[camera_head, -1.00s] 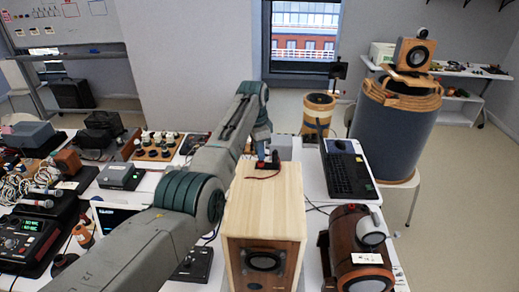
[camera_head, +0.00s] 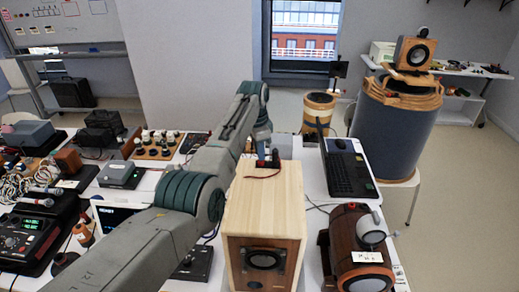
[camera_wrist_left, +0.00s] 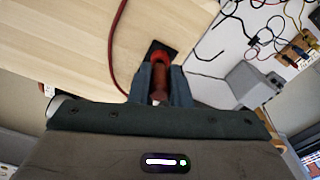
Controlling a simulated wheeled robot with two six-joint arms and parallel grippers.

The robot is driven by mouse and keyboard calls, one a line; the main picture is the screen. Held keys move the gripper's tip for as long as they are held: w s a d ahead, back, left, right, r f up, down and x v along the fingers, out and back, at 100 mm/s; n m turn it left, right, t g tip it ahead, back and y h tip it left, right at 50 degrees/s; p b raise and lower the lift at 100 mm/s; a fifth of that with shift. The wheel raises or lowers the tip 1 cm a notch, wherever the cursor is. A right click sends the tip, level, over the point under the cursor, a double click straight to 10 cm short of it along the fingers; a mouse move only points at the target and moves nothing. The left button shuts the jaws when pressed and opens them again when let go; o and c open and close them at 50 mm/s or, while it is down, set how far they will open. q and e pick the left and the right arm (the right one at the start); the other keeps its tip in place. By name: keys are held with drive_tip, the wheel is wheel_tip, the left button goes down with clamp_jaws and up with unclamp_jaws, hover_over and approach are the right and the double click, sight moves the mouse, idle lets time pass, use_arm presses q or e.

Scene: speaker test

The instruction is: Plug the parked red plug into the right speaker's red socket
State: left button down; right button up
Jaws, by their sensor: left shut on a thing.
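The red plug (camera_wrist_left: 159,88) is between the two fingers of my left gripper (camera_wrist_left: 161,92), which is shut on it. Just beyond the plug is a red ring, by a small black pad (camera_wrist_left: 157,48) on a pale wooden top. A red cable (camera_wrist_left: 118,45) runs up from near the gripper in the wrist view. In the head view the plug is a small red and dark spot at the back of the wooden speaker box (camera_head: 262,205). The box's round driver (camera_head: 264,259) faces me. No red socket can be made out. My right gripper is not in view.
A brown rounded device (camera_head: 357,245) stands right of the box, with a black keyboard-like device (camera_head: 348,172) behind it. In the wrist view, loose cables lie beyond the wooden top.

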use_arm(q)
drive_tip(key=shift+f, duration=0.65)
drive_tip(key=c, duration=1.3)
unclamp_jaws()
drive_tip(key=shift+r, duration=3.8)
